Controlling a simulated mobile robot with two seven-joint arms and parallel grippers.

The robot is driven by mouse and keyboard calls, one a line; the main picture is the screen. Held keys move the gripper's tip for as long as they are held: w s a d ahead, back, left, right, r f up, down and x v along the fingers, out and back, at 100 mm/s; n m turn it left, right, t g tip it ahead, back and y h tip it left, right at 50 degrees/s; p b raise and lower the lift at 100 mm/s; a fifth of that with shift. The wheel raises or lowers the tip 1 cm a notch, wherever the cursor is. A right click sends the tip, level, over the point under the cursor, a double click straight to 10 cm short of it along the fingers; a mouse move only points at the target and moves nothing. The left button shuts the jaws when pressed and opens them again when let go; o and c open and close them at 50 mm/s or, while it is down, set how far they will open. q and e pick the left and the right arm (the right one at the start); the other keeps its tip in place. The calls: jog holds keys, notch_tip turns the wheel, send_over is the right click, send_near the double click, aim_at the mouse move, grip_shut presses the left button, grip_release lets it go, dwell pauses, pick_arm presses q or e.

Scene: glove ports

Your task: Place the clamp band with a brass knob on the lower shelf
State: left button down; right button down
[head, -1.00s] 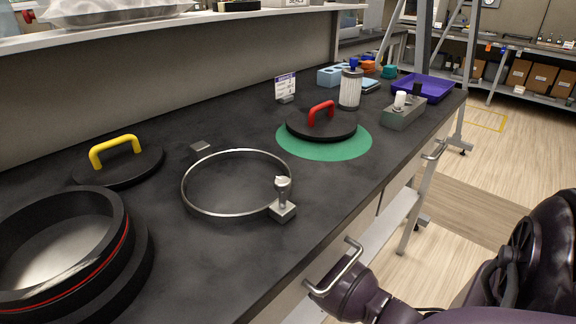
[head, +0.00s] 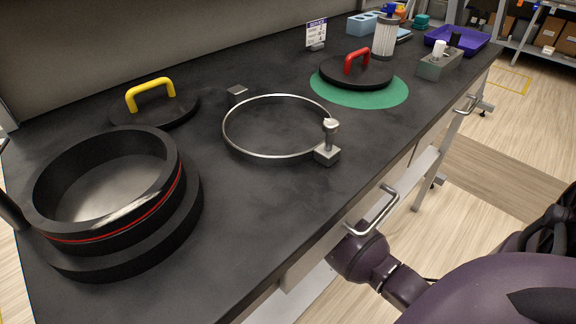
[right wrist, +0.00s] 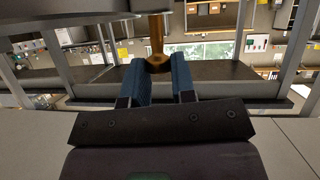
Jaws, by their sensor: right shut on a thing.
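In the right wrist view my right gripper (right wrist: 160,82) has its blue fingers shut on a brass knob (right wrist: 157,38). The band belonging to this knob cannot be made out. In the head view my right forearm reaches below the front edge of the bench, and that gripper is hidden there. Part of a pale lower shelf (head: 424,178) shows under the bench. Another clamp band (head: 228,143), a thin metal ring with a silver-grey knob, lies on the bench top. My left gripper is not in view.
On the dark bench stand a thick black ring port (head: 120,233) with a red line, a yellow-handled lid (head: 185,107) and a red-handled lid (head: 380,73) on a green disc (head: 395,98). A metal handle (head: 375,215) sticks out from the bench front near my right arm.

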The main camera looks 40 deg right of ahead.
jog(key=f+b, duration=0.3)
jog(key=f, duration=0.5)
jog(key=shift+s, duration=0.2)
jog(key=shift+f, duration=0.4)
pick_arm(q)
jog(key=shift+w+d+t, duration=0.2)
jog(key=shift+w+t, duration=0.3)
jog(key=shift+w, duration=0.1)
pick_arm(e)
jog(key=shift+w+r, duration=0.1)
jog(key=shift+w, duration=0.05)
jog(key=c, duration=0.9)
grip_release()
jog(key=shift+c, duration=0.2)
